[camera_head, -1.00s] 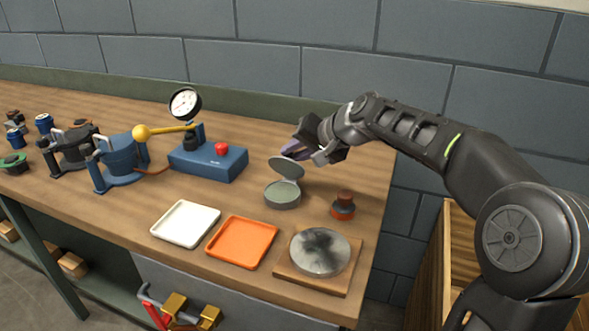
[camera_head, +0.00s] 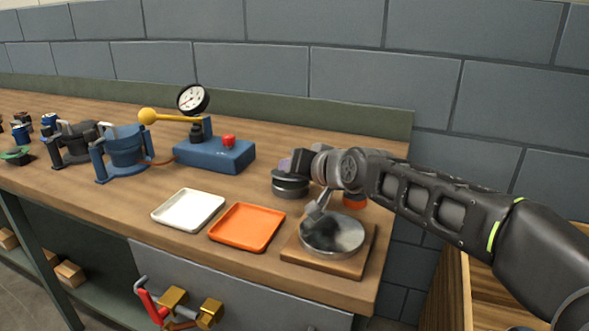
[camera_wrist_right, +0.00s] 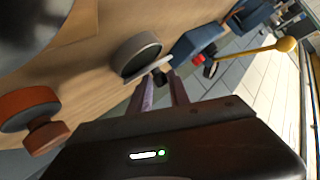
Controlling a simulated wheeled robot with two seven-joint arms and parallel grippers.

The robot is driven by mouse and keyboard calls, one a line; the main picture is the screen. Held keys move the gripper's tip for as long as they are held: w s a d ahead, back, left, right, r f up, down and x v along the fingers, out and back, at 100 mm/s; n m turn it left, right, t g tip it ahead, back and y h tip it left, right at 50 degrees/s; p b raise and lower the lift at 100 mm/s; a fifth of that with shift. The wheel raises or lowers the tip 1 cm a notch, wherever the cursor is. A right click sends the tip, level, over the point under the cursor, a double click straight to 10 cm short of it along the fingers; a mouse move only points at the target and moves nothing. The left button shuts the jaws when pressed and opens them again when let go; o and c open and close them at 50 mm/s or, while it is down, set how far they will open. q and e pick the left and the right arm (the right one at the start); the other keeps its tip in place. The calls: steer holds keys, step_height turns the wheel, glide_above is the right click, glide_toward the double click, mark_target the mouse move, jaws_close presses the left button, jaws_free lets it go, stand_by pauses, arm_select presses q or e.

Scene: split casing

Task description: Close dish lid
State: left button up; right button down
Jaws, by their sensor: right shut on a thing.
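The round grey dish (camera_head: 290,190) stands on the bench, and its lid lies low over it, close to flat. It also shows in the right wrist view (camera_wrist_right: 136,54), with the pale edge of the lid (camera_wrist_right: 149,70) at my fingertips. My right gripper (camera_head: 287,166) is at the dish's far right rim, shut on the lid. The fingers hide part of the lid, so I cannot tell whether it is fully seated. My left gripper is not in view.
An orange-and-dark knob-shaped piece (camera_head: 354,201) stands right of the dish, partly behind my right arm. A grey disc on a wooden board (camera_head: 305,258) lies in front. A white tray (camera_head: 188,210), an orange tray (camera_head: 247,227) and a blue gauge box (camera_head: 215,156) are to the left.

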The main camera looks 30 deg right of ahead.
steer(key=shift+s+a+f+b, duration=0.1)
steer(key=shift+a+f+b, duration=0.1)
steer(key=shift+f, duration=0.3)
steer(key=shift+s+a+f+b, duration=0.1)
steer(key=shift+a+f, duration=0.05)
steer(key=shift+f, duration=0.35)
steer(key=c, duration=1.3)
jaws_free()
steer(key=shift+s+d+r, duration=0.1)
steer(key=shift+s, duration=0.05)
steer(key=v, duration=0.7)
steer(key=shift+r+p, duration=0.35)
steer(key=shift+r, duration=0.05)
steer(key=shift+s+r, duration=0.1)
steer(key=shift+s, duration=0.1)
